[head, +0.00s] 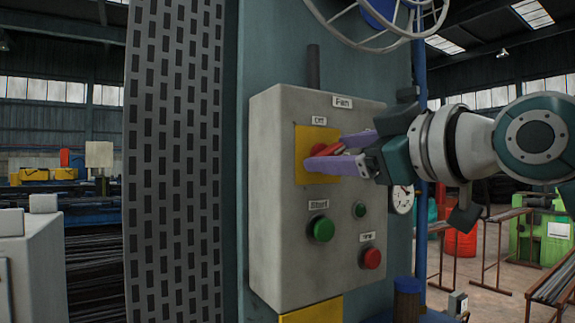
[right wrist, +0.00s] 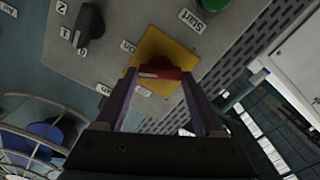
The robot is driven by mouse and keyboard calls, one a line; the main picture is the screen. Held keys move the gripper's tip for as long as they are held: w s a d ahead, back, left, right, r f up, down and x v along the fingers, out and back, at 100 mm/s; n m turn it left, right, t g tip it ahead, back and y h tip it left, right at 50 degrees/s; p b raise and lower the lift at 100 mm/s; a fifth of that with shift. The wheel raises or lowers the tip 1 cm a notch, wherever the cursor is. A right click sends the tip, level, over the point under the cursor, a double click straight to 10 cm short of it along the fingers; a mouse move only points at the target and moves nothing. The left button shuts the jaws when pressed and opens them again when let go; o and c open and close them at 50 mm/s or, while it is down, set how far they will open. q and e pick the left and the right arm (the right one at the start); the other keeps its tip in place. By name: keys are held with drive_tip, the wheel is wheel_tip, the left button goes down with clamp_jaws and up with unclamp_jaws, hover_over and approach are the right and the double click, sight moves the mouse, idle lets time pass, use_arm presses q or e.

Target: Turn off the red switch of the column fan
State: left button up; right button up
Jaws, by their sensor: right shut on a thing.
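The red switch (head: 319,149) sits on a yellow plate (head: 303,172) on the grey control box (head: 275,240). An "Off" label (head: 319,121) is just above the plate and a "Fan" label (head: 343,102) is higher. My right gripper (head: 328,150) comes in from the right, its two purple fingers around the switch handle. In the right wrist view the red switch (right wrist: 160,73) lies between the fingertips (right wrist: 158,76), which are shut on it. The fingers hide part of the switch in the head view. My left gripper is not in view.
The right wrist view shows a black rotary knob (right wrist: 90,22) on the box. A perforated panel (head: 175,150) stands left; a wheel (head: 375,40) is above.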

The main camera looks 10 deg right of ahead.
drive_tip(key=n, duration=0.3)
drive_tip(key=shift+b, duration=0.4)
drive_tip(key=n, duration=0.2)
drive_tip(key=shift+a+n, duration=0.1)
drive_tip(key=shift+n, duration=0.3)
drive_tip(key=n, duration=0.4)
drive_tip(key=shift+n, duration=0.4)
drive_tip(key=shift+f+n+p, duration=0.1)
drive_tip(key=shift+n+p, duration=0.2)
drive_tip(key=shift+n, duration=0.5)
drive_tip(key=shift+a, duration=0.1)
drive_tip(key=o, duration=1.4)
